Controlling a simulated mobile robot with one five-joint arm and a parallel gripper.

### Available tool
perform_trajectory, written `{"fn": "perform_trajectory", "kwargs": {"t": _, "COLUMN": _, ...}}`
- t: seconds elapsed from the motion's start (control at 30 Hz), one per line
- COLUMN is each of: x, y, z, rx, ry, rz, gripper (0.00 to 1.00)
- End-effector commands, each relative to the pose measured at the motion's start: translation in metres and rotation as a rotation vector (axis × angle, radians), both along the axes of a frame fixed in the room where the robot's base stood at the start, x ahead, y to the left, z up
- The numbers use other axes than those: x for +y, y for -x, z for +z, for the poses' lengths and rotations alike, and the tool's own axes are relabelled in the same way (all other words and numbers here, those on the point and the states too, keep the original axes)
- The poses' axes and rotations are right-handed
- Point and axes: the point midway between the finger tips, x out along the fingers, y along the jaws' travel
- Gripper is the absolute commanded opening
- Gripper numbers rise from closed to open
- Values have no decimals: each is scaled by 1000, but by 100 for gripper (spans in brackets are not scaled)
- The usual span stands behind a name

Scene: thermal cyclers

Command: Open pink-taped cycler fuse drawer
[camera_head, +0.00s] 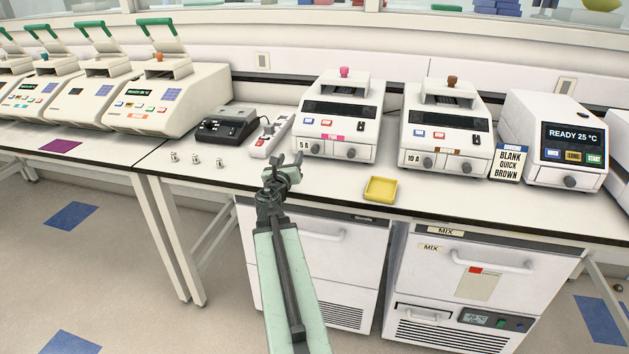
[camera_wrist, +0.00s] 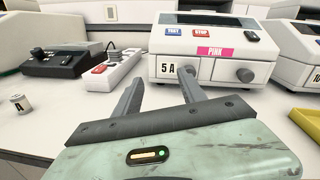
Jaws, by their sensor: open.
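The pink-taped cycler (camera_head: 338,118) is a white machine with a pink knob on top, a dark display, and a strip of pink tape on its front. In the wrist view its pink label (camera_wrist: 214,51) reads PINK, and a "5 A" label (camera_wrist: 168,69) sits lower left. Two grey knobs are on the lower front: the right one (camera_wrist: 245,75) is clear, the left one is partly behind my right finger. My gripper (camera_head: 284,166) is open and empty, in front of the cycler's lower left; in the wrist view the gripper (camera_wrist: 158,88) points toward the 5 A area. Contact cannot be told.
A brown-taped cycler (camera_head: 444,130) marked 10 A stands to the right. A yellow tray (camera_head: 380,189) lies in front, between the two. A power strip (camera_head: 268,138) and a black device (camera_head: 226,125) stand left.

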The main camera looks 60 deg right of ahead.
Motion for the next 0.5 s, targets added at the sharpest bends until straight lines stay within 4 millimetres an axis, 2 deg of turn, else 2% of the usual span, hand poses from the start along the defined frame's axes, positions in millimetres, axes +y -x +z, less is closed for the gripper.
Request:
{"fn": "perform_trajectory", "kwargs": {"t": 0.03, "x": -18, "y": 23, "z": -20, "rx": 8, "ry": 8, "rz": -36, "gripper": 48}}
{"fn": "perform_trajectory", "kwargs": {"t": 0.1, "x": -31, "y": 40, "z": -22, "rx": 10, "ry": 10, "rz": -65, "gripper": 48}}
{"fn": "perform_trajectory", "kwargs": {"t": 0.17, "x": -36, "y": 47, "z": -22, "rx": 10, "ry": 10, "rz": -76, "gripper": 48}}
{"fn": "perform_trajectory", "kwargs": {"t": 0.37, "x": -40, "y": 49, "z": -19, "rx": 8, "ry": 8, "rz": -81, "gripper": 48}}
{"fn": "perform_trajectory", "kwargs": {"t": 0.5, "x": -54, "y": 43, "z": -19, "rx": 7, "ry": 8, "rz": -81, "gripper": 48}}
